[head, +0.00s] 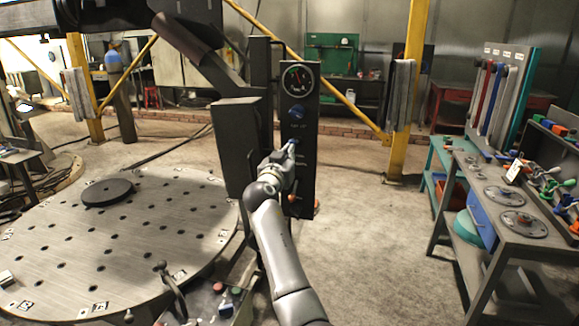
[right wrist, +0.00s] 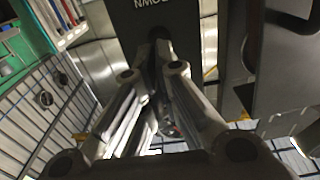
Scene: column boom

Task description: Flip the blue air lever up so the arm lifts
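A dark upright panel (head: 306,160) on the column carries a round gauge and a blue knob (head: 296,112) with a small label under it. My right gripper (head: 290,150) is at the panel face below this label. A bit of blue (head: 292,143), perhaps the lever's end, shows at its fingertips. In the right wrist view the fingers (right wrist: 159,48) come close together just before the panel (right wrist: 160,14). What lies between them is dark, so I cannot tell whether they grip the lever. My left gripper is not in view.
A round steel table (head: 150,225) with holes and a dark disc stands at left. A workbench (head: 465,200) with tools and flanges stands at right. A dark boom (head: 190,45) crosses above left. Floor right of the panel is clear.

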